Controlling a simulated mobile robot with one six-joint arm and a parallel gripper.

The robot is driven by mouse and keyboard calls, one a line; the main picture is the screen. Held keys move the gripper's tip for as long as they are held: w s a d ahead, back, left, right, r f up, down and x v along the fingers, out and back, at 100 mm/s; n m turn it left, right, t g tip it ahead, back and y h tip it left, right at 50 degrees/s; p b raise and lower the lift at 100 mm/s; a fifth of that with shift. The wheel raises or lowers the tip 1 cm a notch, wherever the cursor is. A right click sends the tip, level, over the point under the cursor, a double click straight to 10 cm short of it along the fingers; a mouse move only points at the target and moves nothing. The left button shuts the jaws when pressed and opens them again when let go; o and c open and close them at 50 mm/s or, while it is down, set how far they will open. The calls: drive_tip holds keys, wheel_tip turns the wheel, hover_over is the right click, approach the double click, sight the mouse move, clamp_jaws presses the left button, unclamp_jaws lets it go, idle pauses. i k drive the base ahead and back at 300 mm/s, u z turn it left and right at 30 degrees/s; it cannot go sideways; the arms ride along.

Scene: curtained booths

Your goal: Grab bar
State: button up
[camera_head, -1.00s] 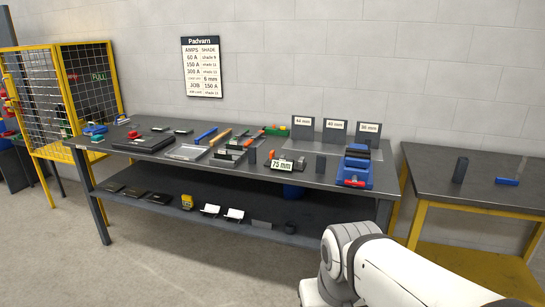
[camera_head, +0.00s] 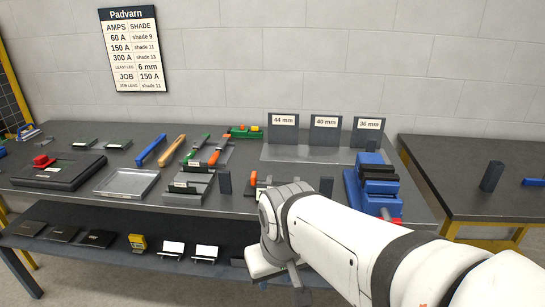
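Several short dark upright bars are in view, and I cannot tell which one the task names. One dark bar (camera_head: 225,182) stands near the front edge of the main bench (camera_head: 75,137). A second dark bar (camera_head: 326,187) stands to its right, just behind my arm. A third, dark bar (camera_head: 491,177) stands alone on the right-hand table (camera_head: 450,160). My white arm reaches in from the lower right and crosses the bench front.
A blue vise (camera_head: 367,185) sits at the bench's right end. Labelled plates (camera_head: 283,133) for 44, 40 and 36 mm stand at the back. A gap separates the two tables.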

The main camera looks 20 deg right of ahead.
sight(326, 182)
drive_tip(key=z, duration=0.65)
drive_tip(key=i, duration=0.9)
drive_tip(key=z, duration=0.7)
drive_tip(key=k, duration=0.9)
drive_tip(key=z, duration=0.2)
drive_tip(key=i, duration=0.9)
drive_tip(key=u, duration=0.1)
